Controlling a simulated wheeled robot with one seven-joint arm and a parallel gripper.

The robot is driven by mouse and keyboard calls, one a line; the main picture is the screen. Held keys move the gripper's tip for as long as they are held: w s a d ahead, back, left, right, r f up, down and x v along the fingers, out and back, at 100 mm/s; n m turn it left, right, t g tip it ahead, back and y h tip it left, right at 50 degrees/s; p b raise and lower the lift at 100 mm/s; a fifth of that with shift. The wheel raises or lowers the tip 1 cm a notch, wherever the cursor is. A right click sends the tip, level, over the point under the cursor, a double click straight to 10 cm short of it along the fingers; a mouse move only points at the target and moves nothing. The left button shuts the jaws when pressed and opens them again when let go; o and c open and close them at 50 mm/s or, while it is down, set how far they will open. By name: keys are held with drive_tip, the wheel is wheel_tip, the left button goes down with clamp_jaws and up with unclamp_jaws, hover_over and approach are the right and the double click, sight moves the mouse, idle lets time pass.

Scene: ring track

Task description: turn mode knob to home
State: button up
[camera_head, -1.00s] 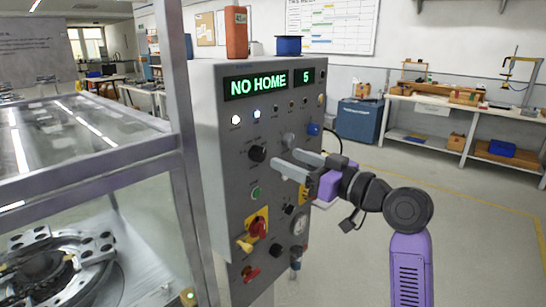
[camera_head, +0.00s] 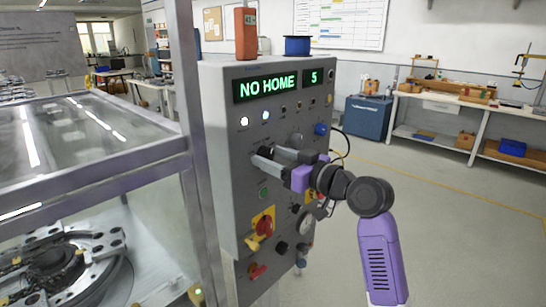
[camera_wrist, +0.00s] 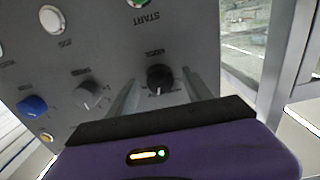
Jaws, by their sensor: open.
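The black mode knob (camera_wrist: 159,78) is on the face of the grey control panel (camera_head: 228,130). In the wrist view it lies between the two fingers of my open gripper (camera_wrist: 160,80), one finger on each side with gaps. In the head view my gripper (camera_head: 264,155) reaches in from the right, fingertips near the panel, and mostly hides the knob. I cannot tell whether the fingers touch the panel. The panel display (camera_head: 266,87) reads NO HOME in green, and a smaller display (camera_head: 317,77) reads 5.
A grey knob (camera_wrist: 88,94) and a blue knob (camera_wrist: 33,106) sit beside the mode knob in the wrist view. A red-and-yellow switch (camera_head: 263,228) is lower on the panel. A metal-framed enclosure (camera_head: 183,100) stands left. Open floor lies to the right.

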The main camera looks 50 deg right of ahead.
clamp_jaws()
drive_tip(key=shift+f+b, duration=0.1)
drive_tip(key=shift+b, duration=0.35)
drive_tip(key=shift+f+n+b, duration=0.1)
drive_tip(key=shift+n+b, duration=0.6)
drive_tip(key=shift+b, duration=0.2)
drive_tip(key=n+b, duration=0.2)
drive_tip(key=b, duration=0.1)
drive_tip(key=n+b, duration=0.3)
drive_tip(key=shift+b, duration=0.4)
drive_tip(key=shift+a+r+n+b, duration=0.1)
drive_tip(key=shift+r+n+b, duration=0.1)
drive_tip(key=shift+n+b, duration=0.9)
